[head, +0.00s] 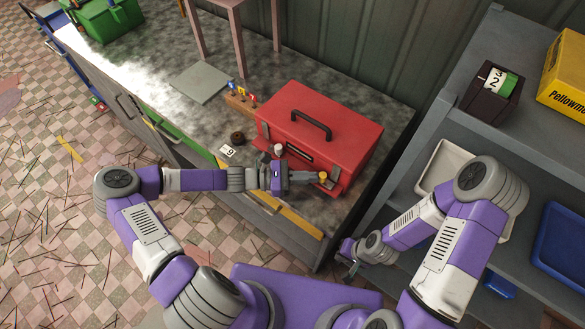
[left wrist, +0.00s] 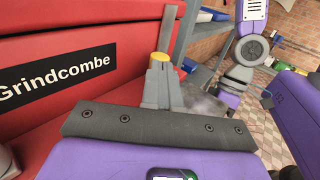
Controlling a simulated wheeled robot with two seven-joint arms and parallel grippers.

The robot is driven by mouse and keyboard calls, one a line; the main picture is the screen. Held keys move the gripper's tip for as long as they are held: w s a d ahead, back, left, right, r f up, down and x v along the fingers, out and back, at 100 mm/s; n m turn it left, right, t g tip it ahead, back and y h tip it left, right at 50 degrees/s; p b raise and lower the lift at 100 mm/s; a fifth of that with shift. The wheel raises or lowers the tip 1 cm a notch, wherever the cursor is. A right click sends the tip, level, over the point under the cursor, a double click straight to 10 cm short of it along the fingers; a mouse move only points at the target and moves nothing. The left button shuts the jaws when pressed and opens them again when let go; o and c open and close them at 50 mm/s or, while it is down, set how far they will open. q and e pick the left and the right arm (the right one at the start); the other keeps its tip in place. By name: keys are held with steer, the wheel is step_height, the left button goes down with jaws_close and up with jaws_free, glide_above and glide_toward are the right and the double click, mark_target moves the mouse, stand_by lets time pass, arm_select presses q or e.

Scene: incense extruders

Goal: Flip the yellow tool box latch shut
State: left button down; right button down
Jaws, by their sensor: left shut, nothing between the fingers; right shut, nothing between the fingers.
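The red tool box (head: 335,125), lid down and black handle on top, sits at the bench's right end. It fills the left of the left wrist view, with a "Grindcombe" label (left wrist: 58,72). The yellow latch (head: 323,175) is on its front right; its yellow part (left wrist: 158,58) shows just beyond my fingers, near a grey upright strip (left wrist: 167,32). My left gripper (head: 312,178) is shut and empty, at the yellow latch; contact is unclear. My right gripper (head: 349,264) is shut and empty, low beside the bench.
A small dark round piece (head: 237,138), a "9" tag (head: 228,151) and a wooden block with coloured pegs (head: 240,103) are left of the box. A grey plate (head: 201,82) lies farther back. Grey shelves (head: 470,125) stand at right.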

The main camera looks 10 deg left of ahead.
arm_select(q)
steer(key=shift+s+d, duration=0.15)
steer(key=shift+a, duration=0.45)
steer(key=p+v, duration=0.1)
steer(key=v, duration=1.2)
steer(key=shift+a+p, duration=0.2)
steer(key=shift+p, duration=0.1)
steer(key=shift+f, duration=0.1)
